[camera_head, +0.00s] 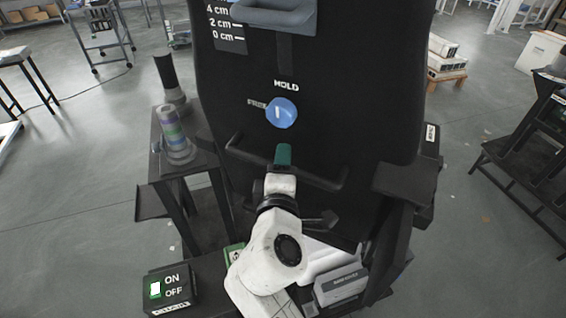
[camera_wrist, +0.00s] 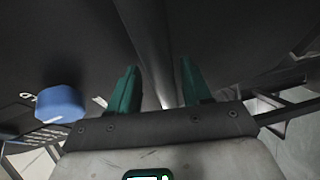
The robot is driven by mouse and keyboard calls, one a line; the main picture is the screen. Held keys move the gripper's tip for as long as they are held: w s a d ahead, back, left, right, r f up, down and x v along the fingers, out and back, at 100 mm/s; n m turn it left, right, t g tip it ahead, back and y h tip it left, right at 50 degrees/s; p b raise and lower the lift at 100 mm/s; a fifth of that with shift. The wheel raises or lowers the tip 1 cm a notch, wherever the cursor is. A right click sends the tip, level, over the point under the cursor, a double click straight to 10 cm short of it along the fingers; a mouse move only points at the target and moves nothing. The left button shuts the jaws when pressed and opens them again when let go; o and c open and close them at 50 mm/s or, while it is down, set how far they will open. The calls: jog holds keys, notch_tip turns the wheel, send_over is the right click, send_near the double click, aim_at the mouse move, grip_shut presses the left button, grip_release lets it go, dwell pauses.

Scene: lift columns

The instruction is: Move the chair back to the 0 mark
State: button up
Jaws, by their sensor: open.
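The tall black chair panel (camera_head: 345,75) fills the middle of the head view. At its upper left are marks for 4 cm, 2 cm and 0 cm (camera_head: 222,35). A grey handle (camera_head: 275,17) sits beside them; its exact reading is unclear. A blue knob (camera_head: 282,113) has HOLD above and a blurred label at left; its white line stands nearly upright. It also shows in the wrist view (camera_wrist: 62,103). My gripper (camera_head: 283,155) is below the knob, near a black bar handle (camera_head: 325,180). In the wrist view its green fingers (camera_wrist: 158,88) are apart, a dark bar showing between or beyond them.
An ON/OFF switch box (camera_head: 169,289) with a lit green-white rocker is at lower left. A ringed cylinder (camera_head: 174,135) stands on a dark side stand. A grey box (camera_head: 340,286) lies low beside my arm.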

jog(key=s+a+r+b, duration=0.1)
jog(key=s, duration=0.9)
jog(key=shift+s+b, duration=0.2)
jog(key=shift+b, duration=0.2)
dwell(0.4)
